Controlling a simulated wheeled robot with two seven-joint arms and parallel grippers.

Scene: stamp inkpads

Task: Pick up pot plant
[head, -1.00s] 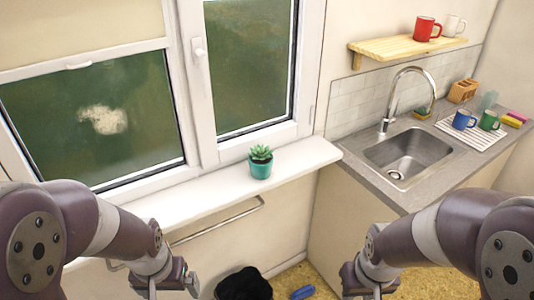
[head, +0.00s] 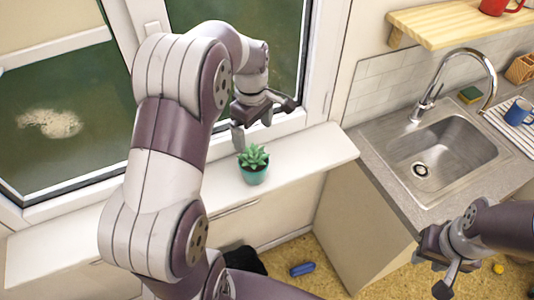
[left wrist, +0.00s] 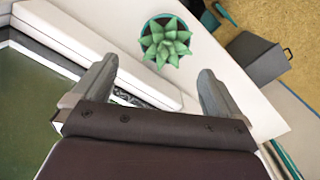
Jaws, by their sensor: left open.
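The pot plant is a green succulent in a teal pot (head: 254,166), upright on the white windowsill (head: 310,158). In the left wrist view the plant (left wrist: 165,42) is seen from above, beyond the fingertips and between their lines. My left gripper (head: 252,118) is open and empty, above and just behind the plant near the window. Its two grey fingers (left wrist: 157,82) are spread apart and do not appear to touch the plant. My right gripper (head: 438,262) hangs at the lower right, in front of the counter and away from the plant; its finger gap is unclear.
The window (head: 290,65) stands close behind the sill. A sink (head: 440,155) with a tall faucet (head: 485,75) is at the right, under a wooden shelf (head: 450,25). A blue item (head: 302,269) and a black item (head: 244,260) are on the floor. The sill around the pot is clear.

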